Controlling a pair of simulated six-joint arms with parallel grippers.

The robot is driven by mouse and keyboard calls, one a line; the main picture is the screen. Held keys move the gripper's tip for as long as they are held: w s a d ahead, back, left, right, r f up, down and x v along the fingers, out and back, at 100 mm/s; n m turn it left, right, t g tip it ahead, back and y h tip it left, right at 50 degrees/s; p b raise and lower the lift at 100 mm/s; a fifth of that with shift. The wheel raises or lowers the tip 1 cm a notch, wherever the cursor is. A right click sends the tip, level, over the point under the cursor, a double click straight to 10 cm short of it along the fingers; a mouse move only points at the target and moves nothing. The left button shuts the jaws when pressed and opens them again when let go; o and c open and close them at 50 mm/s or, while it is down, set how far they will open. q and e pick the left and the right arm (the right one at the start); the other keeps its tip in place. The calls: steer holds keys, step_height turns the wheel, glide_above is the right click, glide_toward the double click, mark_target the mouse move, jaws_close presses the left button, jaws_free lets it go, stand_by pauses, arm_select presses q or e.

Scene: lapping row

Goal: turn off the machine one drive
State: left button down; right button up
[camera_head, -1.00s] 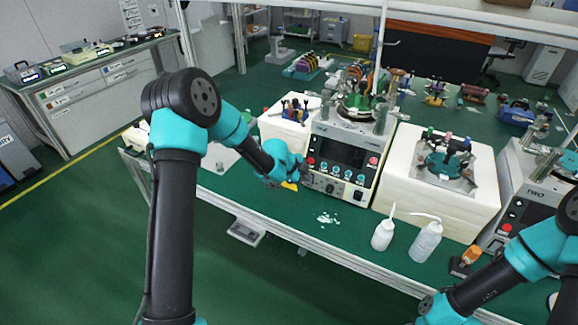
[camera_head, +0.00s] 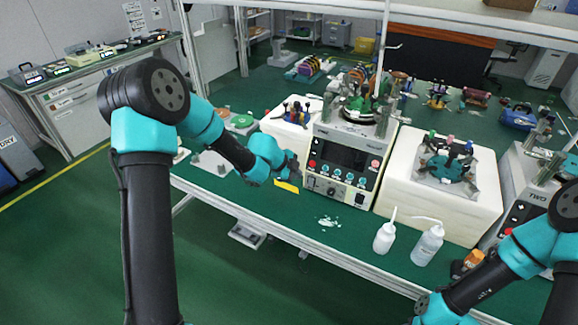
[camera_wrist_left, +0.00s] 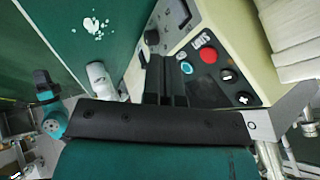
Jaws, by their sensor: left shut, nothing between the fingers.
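Machine one (camera_head: 371,177) is the cream lapping machine at the centre of the bench, with a dark front panel. In the left wrist view its panel shows a red button (camera_wrist_left: 208,55), a cyan button (camera_wrist_left: 187,68) and a black knob (camera_wrist_left: 152,37). My left gripper (camera_head: 294,172) is at the left of this panel in the head view. In the left wrist view its dark fingers (camera_wrist_left: 165,75) are together and empty, overlapping the panel's edge; I cannot tell whether they touch it. My right arm (camera_head: 490,285) is at the lower right; its gripper is not clearly shown.
A white block (camera_head: 445,207) carrying a fixture stands right of machine one, with machine two (camera_head: 528,207) beyond. Two white bottles (camera_head: 384,238) stand near the front edge. White residue (camera_head: 329,221) lies before machine one. A yellow marker (camera_head: 287,186) is below my left gripper.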

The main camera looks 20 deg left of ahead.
arm_select(q)
steer(key=shift+w+r+v, duration=0.1)
steer(key=shift+w+v, duration=0.05)
steer(key=shift+v, duration=0.6)
steer(key=shift+w+r+v, duration=0.1)
steer(key=shift+w+v, duration=0.05)
steer(key=shift+v, duration=0.6)
steer(key=shift+w+r+v, duration=0.1)
steer(key=shift+w+v, duration=0.05)
steer(key=shift+v, duration=0.6)
steer(key=shift+f, duration=0.15)
